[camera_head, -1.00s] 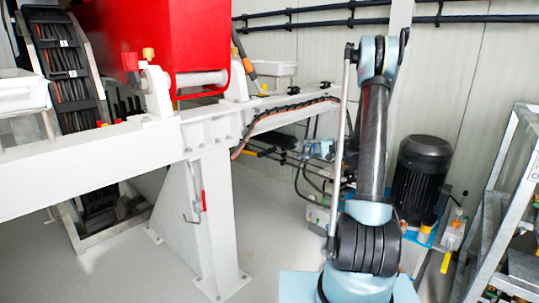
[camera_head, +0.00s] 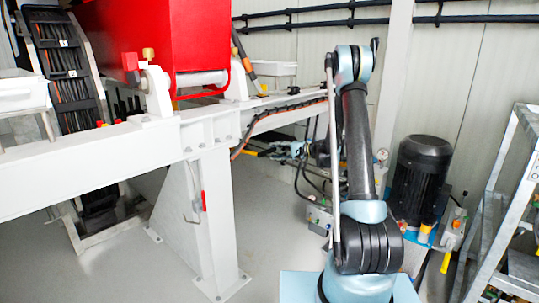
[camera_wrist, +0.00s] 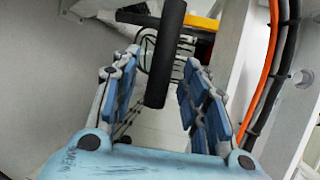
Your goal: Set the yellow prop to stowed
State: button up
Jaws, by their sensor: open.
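My gripper (camera_wrist: 162,66) is open, its two blue-padded fingers apart in the wrist view. A black rod with a rounded end (camera_wrist: 165,45) stands between the fingers, with a gap on both sides. A yellow bar (camera_wrist: 202,22) shows just beyond it, partly hidden by the rod; it is probably the yellow prop. In the head view my gripper (camera_head: 284,150) is small, under the white side beam. A short yellow piece (camera_head: 251,153) shows just left of it, likely the same bar. I cannot tell how the rod and bar are joined.
A white steel frame (camera_head: 210,215) with a red block (camera_head: 150,40) fills the left. An orange hose (camera_wrist: 262,75) and black cables run close right of my gripper. A black motor (camera_head: 420,175) and a metal ladder (camera_head: 500,200) stand right. Grey floor is open in front.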

aim_at(272, 151)
jog(key=shift+x, duration=1.75)
jog(key=shift+c, duration=0.5)
grip_shut()
